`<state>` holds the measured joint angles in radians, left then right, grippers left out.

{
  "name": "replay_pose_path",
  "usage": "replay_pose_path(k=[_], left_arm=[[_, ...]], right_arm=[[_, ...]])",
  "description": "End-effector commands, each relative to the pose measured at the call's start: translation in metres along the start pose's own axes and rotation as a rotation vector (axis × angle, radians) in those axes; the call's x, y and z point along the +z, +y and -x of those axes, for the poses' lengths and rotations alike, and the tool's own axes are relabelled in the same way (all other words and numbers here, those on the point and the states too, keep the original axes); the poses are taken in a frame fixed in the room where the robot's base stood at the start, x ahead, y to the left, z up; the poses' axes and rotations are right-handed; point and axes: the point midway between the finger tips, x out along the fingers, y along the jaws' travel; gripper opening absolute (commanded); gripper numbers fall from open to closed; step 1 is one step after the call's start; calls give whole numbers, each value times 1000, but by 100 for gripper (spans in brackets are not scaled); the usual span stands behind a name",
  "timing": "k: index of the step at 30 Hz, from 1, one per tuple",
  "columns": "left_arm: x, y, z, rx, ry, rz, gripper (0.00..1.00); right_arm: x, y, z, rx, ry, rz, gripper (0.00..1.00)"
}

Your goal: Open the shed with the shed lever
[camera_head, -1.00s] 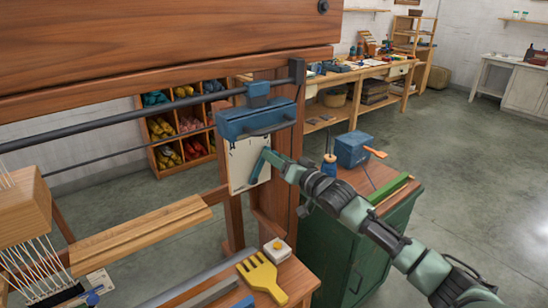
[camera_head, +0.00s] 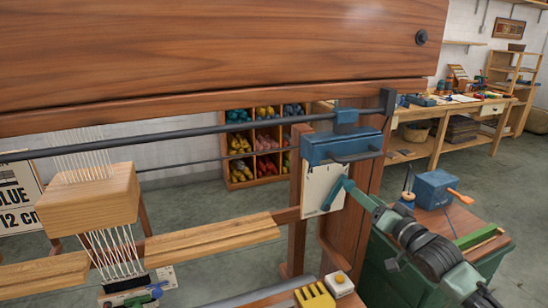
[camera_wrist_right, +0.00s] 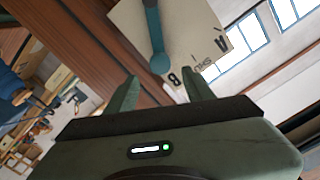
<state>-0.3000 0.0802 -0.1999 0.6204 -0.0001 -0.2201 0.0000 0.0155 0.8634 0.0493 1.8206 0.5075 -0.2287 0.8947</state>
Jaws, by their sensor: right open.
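The shed lever (camera_head: 333,199) is a slim blue-teal bar on a pale plate (camera_head: 313,192) below a blue housing (camera_head: 340,147) on the loom's right post. In the right wrist view, the lever (camera_wrist_right: 155,35) ends in a round knob, and the plate (camera_wrist_right: 195,30) carries dark lettering, partly cut off. My right gripper (camera_head: 354,188) is at the lever's upper end in the head view. In the wrist view its two fingers (camera_wrist_right: 160,76) stand apart, with the knob ahead of the gap; I cannot tell whether they touch it. My left gripper does not show.
The loom's thick wooden beam (camera_head: 220,50) and a dark rod (camera_head: 200,131) cross above the plate. A wooden block (camera_head: 90,199) with white threads hangs at left. A side cabinet (camera_head: 470,225) with a blue box (camera_head: 436,188) stands at right. A yellow comb (camera_head: 315,297) lies below.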

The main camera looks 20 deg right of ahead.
Motion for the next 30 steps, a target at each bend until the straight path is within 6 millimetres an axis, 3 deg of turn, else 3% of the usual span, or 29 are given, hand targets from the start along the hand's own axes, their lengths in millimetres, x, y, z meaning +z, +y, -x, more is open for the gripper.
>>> replay_pose_path(k=[2,5,8,11,15,18,24,30], left_arm=[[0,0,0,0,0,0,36],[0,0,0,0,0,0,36],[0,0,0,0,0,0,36],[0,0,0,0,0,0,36],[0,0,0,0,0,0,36],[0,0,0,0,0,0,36],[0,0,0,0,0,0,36],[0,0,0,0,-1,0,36]], right_arm=[[4,0,0,3,-7,2,52],[29,0,5,24,-52,21,52],[81,-1,19,72,-153,68,52],[150,-6,47,131,-301,146,52],[238,-20,106,201,-535,271,52],[281,-31,152,234,-690,351,52],[324,-50,224,265,-913,448,52],[343,-65,279,276,-1081,501,52]])
